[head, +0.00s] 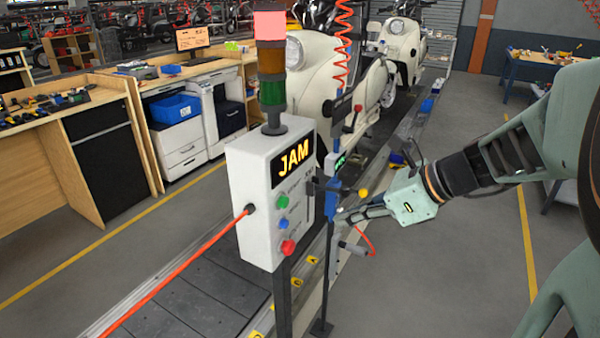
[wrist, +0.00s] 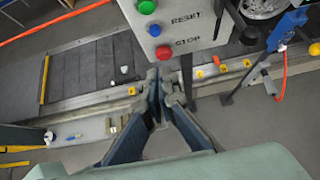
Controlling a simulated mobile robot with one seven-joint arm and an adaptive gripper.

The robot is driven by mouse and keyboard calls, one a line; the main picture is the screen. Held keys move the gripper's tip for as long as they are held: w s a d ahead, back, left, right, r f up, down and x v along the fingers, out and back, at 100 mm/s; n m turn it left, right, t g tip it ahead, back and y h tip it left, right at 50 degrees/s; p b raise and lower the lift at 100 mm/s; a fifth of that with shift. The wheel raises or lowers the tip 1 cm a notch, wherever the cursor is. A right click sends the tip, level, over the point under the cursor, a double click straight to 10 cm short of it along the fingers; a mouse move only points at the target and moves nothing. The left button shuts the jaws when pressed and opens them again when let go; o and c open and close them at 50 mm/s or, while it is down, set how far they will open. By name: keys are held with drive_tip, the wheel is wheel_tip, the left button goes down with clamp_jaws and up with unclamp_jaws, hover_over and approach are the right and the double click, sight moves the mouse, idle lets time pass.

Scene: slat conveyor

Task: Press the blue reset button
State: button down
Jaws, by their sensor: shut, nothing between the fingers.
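The blue reset button (head: 283,224) is on the front of a pale grey control box (head: 252,207), between a green button (head: 281,202) above and a red one (head: 288,247) below. In the wrist view the blue button (wrist: 154,30) sits near the top, beside the word RESET. The red button (wrist: 163,52) is labelled STOP. My gripper (head: 341,215) is right of the box in the head view, shut and empty. In the wrist view its fingertips (wrist: 165,86) appear below the red button, apart from the blue one. No button is hidden there.
The box shows JAM (head: 293,158), and the stack light (head: 270,27) above glows red. A post with a blue tool (head: 333,187) and a yellow knob (head: 363,193) stands near my gripper. The slat conveyor (head: 190,305) runs behind the box. Grey floor (head: 450,270) is open at right.

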sight(285, 224)
drive_tip(key=w+a+r+x, duration=0.1)
drive_tip(key=r+x, duration=0.1)
drive_tip(key=x, duration=1)
drive_tip(key=shift+a, duration=0.35)
drive_tip(key=shift+f, duration=0.1)
